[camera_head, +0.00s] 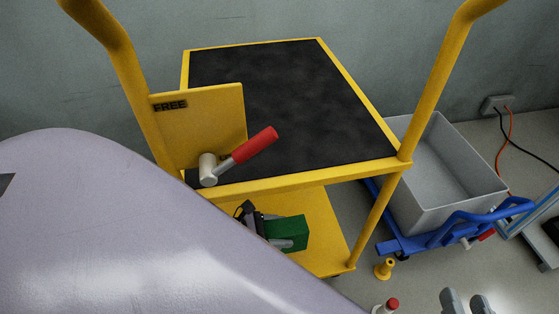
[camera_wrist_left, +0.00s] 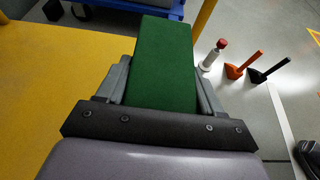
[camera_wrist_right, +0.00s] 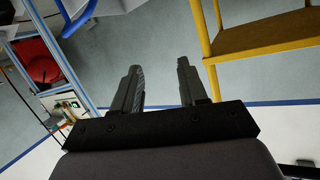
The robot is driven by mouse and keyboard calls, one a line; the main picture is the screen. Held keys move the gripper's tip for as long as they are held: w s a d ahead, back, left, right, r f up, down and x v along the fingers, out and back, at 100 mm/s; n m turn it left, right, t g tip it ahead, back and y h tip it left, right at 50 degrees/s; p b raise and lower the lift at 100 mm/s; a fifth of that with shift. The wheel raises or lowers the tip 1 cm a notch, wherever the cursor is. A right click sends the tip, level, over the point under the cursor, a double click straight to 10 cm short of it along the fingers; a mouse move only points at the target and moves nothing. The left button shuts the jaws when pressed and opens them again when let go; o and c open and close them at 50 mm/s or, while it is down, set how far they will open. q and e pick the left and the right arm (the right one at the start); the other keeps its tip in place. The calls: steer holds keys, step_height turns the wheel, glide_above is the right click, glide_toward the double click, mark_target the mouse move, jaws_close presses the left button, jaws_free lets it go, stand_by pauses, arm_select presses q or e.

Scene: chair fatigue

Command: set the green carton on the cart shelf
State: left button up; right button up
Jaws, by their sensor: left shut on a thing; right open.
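The green carton (camera_head: 292,230) is at the lower yellow shelf (camera_head: 325,255) of the cart, under its top deck. My left gripper (camera_head: 278,238) is shut on it. In the left wrist view the carton (camera_wrist_left: 163,60) stands between the fingers of my left gripper (camera_wrist_left: 162,92), beside the yellow shelf surface (camera_wrist_left: 60,75). I cannot tell whether the carton touches the shelf or hangs just above it. My purple-grey arm hides the shelf's left part. My right gripper (camera_head: 467,302) is open and empty at the bottom right, away from the cart; it also shows in the right wrist view (camera_wrist_right: 160,82).
The cart's black-topped upper deck (camera_head: 285,105) carries a yellow FREE plate (camera_head: 205,125) and a red-handled lever (camera_head: 247,148). A yellow post (camera_head: 378,220) bounds the shelf's right corner. A grey bin (camera_head: 440,170) on a blue trolley stands right, near a small yellow stand (camera_head: 384,268).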

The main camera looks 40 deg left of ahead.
arm_select(q)
step_height(320, 180, down, 4)
steer(key=shift+r+b, duration=0.1)
steer(key=shift+b, duration=1.1)
steer(key=shift+f, duration=0.35)
arm_select(e)
steer(key=shift+s+d+r+n+t+h, duration=0.15)
steer(key=shift+d+n+t, duration=0.1)
steer(key=shift+d+t, duration=0.15)
steer(key=shift+s+d+r+n+t+h, duration=0.15)
steer(key=shift+d+n+t, duration=0.15)
steer(key=shift+d, duration=0.15)
arm_select(q)
steer(key=shift+w+f, duration=0.1)
steer(key=shift+f, duration=0.05)
arm_select(e)
steer(key=shift+f, duration=0.1)
arm_select(q)
steer(key=o, duration=1.3)
steer(key=p+v, duration=0.3)
steer(key=v, duration=0.9)
steer(key=shift+d, duration=0.1)
arm_select(e)
steer(key=shift+w+a+f+m+g, duration=0.1)
steer(key=shift+w+a+m+g, duration=0.1)
steer(key=shift+a+m+g, duration=0.25)
steer(key=shift+w+a+f+m+g, duration=0.1)
steer(key=shift+w+a+m+g, duration=0.1)
steer(key=shift+a+g, duration=0.35)
